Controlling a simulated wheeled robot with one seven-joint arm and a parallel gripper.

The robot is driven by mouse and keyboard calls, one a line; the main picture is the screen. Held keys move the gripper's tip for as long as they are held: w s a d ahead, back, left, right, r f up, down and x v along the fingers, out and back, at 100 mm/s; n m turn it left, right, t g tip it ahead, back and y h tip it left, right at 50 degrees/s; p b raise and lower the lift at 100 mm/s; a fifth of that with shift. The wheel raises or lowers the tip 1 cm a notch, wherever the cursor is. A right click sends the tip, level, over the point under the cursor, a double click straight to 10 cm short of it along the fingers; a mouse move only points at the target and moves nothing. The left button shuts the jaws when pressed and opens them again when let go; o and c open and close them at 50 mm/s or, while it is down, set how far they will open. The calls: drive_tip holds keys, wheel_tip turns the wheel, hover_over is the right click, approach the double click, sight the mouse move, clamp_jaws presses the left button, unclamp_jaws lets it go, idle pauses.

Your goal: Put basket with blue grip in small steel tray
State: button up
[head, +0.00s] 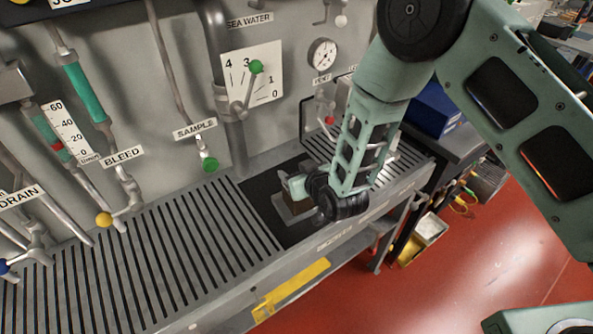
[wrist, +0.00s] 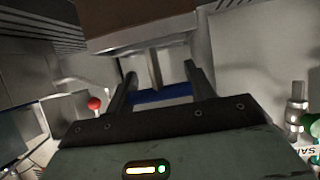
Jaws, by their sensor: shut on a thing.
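My gripper (wrist: 160,90) is shut on a blue grip (wrist: 160,96), which shows between its two dark fingers in the wrist view. A grey stem (wrist: 154,68) runs from the grip towards a brown body with a pale grey edge (wrist: 140,40), which I take for the basket. A small grey steel tray (head: 290,215) shows below the basket. The arm partly hides both, and I cannot tell whether they touch.
The dark panel (head: 262,197) lies between slatted bench sections (head: 185,255). The wall behind carries pipes, a green SAMPLE valve knob (head: 210,165), a red knob (head: 329,120) and a gauge (head: 323,54). A blue box (head: 432,110) stands at the right. The slatted section left of the panel is clear.

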drive_tip(key=o, duration=1.4)
drive_tip(key=shift+r, duration=0.1)
drive_tip(key=shift+s+r, duration=0.1)
drive_tip(key=s+d+r+g+h+b, duration=0.1)
drive_tip(key=s+d+r+g, duration=0.2)
drive_tip(key=s+r, duration=0.3)
drive_tip(key=s+d+r+n+g+h+b, duration=0.1)
drive_tip(key=s+d+r+g, duration=0.3)
drive_tip(key=s, duration=1.1)
drive_tip(key=s+d+r+n+g+h, duration=0.1)
drive_tip(key=s+d+r+g+h, duration=0.2)
drive_tip(key=s+d+r, duration=0.3)
drive_tip(key=s+r+g, duration=0.1)
drive_tip(key=s+r, duration=0.1)
drive_tip(key=s, duration=0.2)
drive_tip(key=shift+s+d+b, duration=0.2)
drive_tip(key=shift+s+b, duration=0.15)
drive_tip(key=shift+b, duration=0.05)
drive_tip(key=shift+f, duration=0.1)
